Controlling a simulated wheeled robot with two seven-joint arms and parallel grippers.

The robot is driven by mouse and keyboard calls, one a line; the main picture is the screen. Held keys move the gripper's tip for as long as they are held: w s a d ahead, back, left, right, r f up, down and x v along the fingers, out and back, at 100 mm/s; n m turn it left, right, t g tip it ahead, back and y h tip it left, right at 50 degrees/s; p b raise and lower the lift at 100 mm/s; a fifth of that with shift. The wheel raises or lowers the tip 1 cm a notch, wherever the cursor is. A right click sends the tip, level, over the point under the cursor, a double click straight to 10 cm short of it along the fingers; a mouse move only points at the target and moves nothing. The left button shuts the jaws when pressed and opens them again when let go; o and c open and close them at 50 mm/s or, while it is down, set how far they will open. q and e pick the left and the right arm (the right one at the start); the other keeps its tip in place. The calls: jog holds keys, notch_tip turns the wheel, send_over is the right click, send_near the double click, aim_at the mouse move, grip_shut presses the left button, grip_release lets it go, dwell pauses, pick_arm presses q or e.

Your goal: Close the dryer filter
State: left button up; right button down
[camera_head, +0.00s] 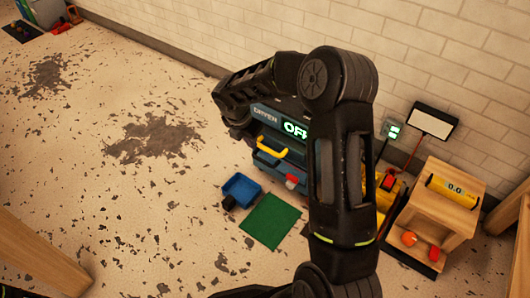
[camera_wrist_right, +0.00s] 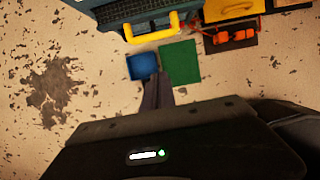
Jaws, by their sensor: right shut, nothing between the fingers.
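The blue-grey dryer (camera_head: 268,113) stands near the wall, partly hidden behind my right arm; its green display reads OFF. A yellow handle (camera_head: 271,151) is on its front, and it also shows in the right wrist view (camera_wrist_right: 153,36). In that view a dark mesh panel (camera_wrist_right: 130,10), apparently the filter, lies behind the handle and seems to stick out; how far, I cannot tell. My right gripper (camera_wrist_right: 157,84) is shut and empty, its narrow fingers apart from the handle in the picture. My left gripper is not in view.
A blue tray (camera_head: 241,190) and a green mat (camera_head: 271,221) lie on the floor before the dryer. A wooden stand (camera_head: 440,200) with a yellow roll (camera_head: 452,190) is at the right. Open, stained floor lies at the left.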

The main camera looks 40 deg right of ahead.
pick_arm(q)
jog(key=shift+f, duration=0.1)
pick_arm(e)
jog(key=shift+f, duration=0.15)
